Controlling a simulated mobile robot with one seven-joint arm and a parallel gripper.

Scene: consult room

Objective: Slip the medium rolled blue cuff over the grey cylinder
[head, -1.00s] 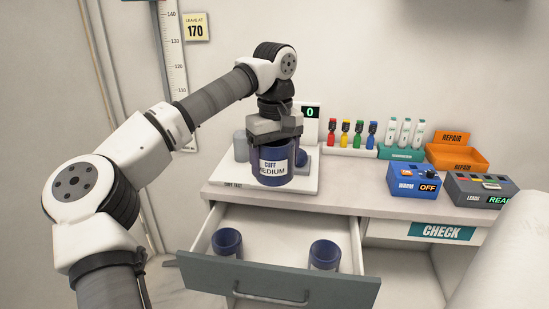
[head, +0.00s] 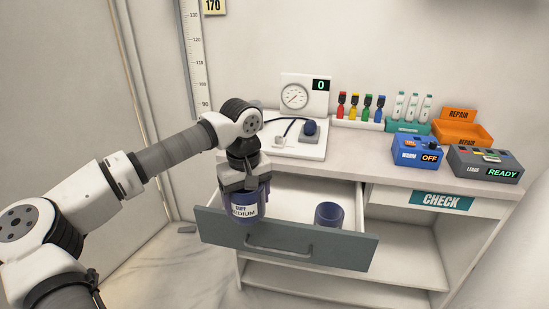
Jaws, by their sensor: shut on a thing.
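My gripper (head: 244,190) is shut on a rolled blue cuff (head: 246,213) whose white label reads "MEDIUM". It holds the cuff upright over the left part of the open drawer (head: 345,250), in front of the bench. Whether the cuff touches the drawer cannot be told. The grey cylinder is mostly hidden behind my wrist; what may be its top edge shows just beyond it. It belongs to the white cuff-test board (head: 310,153) on the bench.
Another blue cuff (head: 328,214) stands in the drawer's right part. A gauge (head: 295,96), a dark bulb (head: 310,128) and tubing are at the board. The blue warmer (head: 415,152), grey leads box (head: 484,165) and orange repair bin (head: 460,131) stand to the right.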

